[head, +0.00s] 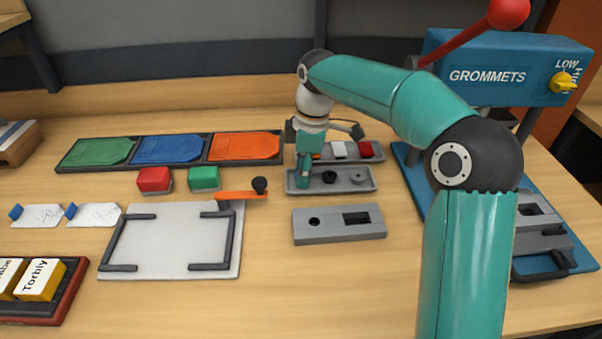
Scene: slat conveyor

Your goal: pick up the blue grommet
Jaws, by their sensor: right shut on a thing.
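My right gripper (304,178) reaches down from above to the left end of the front grey tray (345,188). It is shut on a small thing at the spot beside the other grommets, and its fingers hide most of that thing. I take it for the blue grommet, but no blue grommet shows clearly. A black grommet (329,177) and a grey grommet (358,177) lie in the same tray, to the right of the fingers. My left gripper is not in view.
A grey slotted block (338,223) lies in front. The blue grommet press (500,68) stands right. A clamp board (170,240) lies left.

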